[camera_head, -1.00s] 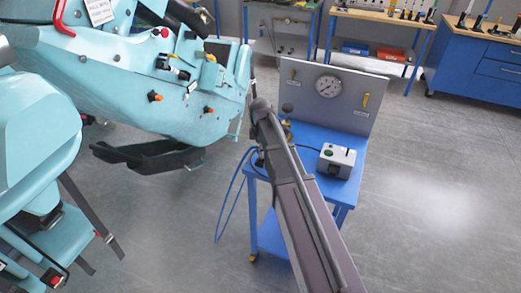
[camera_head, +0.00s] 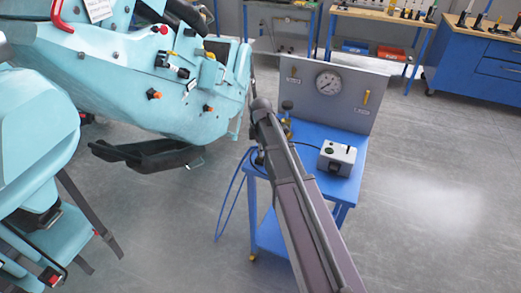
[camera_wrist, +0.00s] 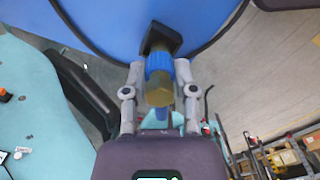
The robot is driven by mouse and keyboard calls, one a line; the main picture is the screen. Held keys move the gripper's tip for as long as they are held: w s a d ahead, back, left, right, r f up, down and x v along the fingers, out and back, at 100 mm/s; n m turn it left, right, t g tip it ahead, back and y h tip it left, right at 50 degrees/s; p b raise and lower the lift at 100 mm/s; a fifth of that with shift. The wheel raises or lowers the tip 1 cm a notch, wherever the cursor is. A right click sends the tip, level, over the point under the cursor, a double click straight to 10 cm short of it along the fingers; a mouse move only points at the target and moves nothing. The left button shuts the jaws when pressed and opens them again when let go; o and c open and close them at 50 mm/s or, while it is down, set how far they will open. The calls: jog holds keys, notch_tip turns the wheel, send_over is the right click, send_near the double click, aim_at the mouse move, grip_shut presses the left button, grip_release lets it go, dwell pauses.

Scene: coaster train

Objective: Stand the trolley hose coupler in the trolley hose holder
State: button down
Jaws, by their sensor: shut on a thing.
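In the wrist view my gripper (camera_wrist: 159,80) is shut on the trolley hose coupler (camera_wrist: 159,64), which has a blue sleeve and a brass-coloured end. A black square piece, perhaps the trolley hose holder (camera_wrist: 160,37), lies right at the coupler's far end; I cannot tell whether the coupler is seated in it. In the head view my arm covers the gripper, the coupler and the holder area at the trolley's left side. The blue trolley (camera_head: 318,135) has a blue hose (camera_head: 229,205) looping down its left side.
A grey panel with a round gauge (camera_head: 328,82) stands at the trolley's back. A grey box (camera_head: 337,158) sits on its top. A turquoise coaster car (camera_head: 120,85) is close on the left. Workbenches (camera_head: 475,60) line the back. Floor at right is clear.

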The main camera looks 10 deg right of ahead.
jog(key=shift+f+b, duration=0.6)
dwell(0.3)
jog(key=shift+c, duration=1.7)
grip_release()
jog(key=shift+r, duration=0.2)
notch_tip(320, 180, up, 9)
jog(key=p, duration=0.9)
jog(key=shift+f, duration=0.1)
jog(key=w+d+r+n+t+h+p, duration=0.3)
jog(key=w+r+h+p, duration=0.1)
jog(key=w+r, duration=0.3)
jog(key=w+d+r+n+t+h+p, duration=0.2)
jog(key=w+d+r+n+h+p, duration=0.2)
jog(key=w+r, duration=0.4)
jog(key=shift+d+r+n+t+h+p, duration=0.35)
jog(key=shift+r+h+p, duration=0.25)
jog(key=shift+r+p, duration=0.95)
